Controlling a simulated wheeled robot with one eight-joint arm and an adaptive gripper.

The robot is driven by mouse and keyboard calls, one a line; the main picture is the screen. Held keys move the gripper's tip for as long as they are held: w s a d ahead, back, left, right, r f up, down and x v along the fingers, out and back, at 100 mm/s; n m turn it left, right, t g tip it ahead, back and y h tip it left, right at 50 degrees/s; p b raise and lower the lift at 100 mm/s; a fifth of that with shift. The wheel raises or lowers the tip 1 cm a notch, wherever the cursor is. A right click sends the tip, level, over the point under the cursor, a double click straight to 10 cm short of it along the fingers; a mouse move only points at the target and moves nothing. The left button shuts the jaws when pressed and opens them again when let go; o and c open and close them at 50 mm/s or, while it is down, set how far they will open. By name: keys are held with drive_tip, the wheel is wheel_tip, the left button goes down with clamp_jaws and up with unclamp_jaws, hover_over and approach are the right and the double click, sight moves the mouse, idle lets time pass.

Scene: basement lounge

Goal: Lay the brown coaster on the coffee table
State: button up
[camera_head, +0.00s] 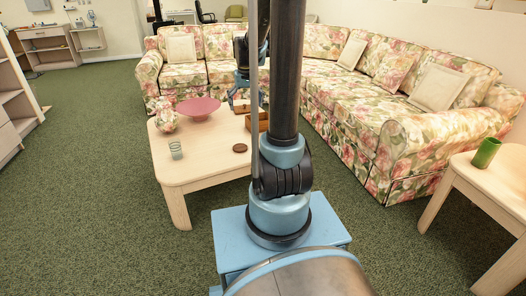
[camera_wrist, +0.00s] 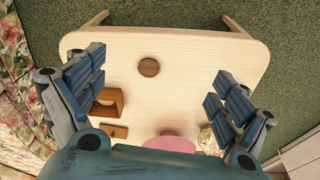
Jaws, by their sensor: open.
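The brown coaster (camera_head: 240,148) is a small dark round disc. It lies flat on the pale wooden coffee table (camera_head: 200,178), near the table's right side in the head view. In the wrist view the coaster (camera_wrist: 149,67) shows whole on the tabletop (camera_wrist: 190,50), between the two sets of fingers but below them. My gripper (camera_head: 242,97) is over the far part of the table, partly hidden by my arm. In the wrist view my gripper (camera_wrist: 158,82) has its blue fingers spread wide, with nothing between them.
A brown wooden box (camera_wrist: 108,103) is near the left fingers. A floral sofa (camera_head: 345,105) lies behind; a side table (camera_head: 490,180) bears a green cup (camera_head: 486,152).

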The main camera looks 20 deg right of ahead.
drive_tip(key=s+r, duration=0.3)
drive_tip(key=s, duration=1.3)
drive_tip(key=s+f, duration=0.3)
drive_tip(key=s, duration=0.5)
drive_tip(key=s+f, duration=0.3)
drive_tip(key=s, duration=0.4)
drive_tip(key=shift+s+f, duration=0.35)
drive_tip(key=shift+a, duration=0.1)
